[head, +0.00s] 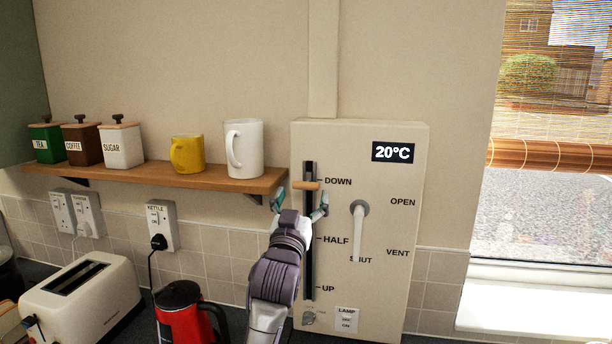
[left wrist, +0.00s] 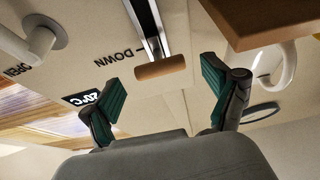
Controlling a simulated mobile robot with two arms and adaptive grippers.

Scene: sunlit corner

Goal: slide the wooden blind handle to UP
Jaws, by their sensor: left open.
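The wooden blind handle (head: 306,186) is a short horizontal peg in a dark vertical slot (head: 309,260) on the beige control panel (head: 388,300). It stands level with the DOWN label, near the slot's top; HALF and UP are marked lower. My left gripper (head: 299,201) is open just below the handle, one finger to each side. In the left wrist view the handle (left wrist: 160,68) shows beyond the two green-padded fingers (left wrist: 162,97), apart from both. My right gripper is in neither view.
A wooden shelf (head: 215,178) with mugs and canisters ends just left of my gripper. A white lever (head: 358,230) sits right of the slot, by SHUT. A red kettle (head: 182,310) and a toaster (head: 82,297) stand below left. The window blind (head: 550,155) hangs partly lowered.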

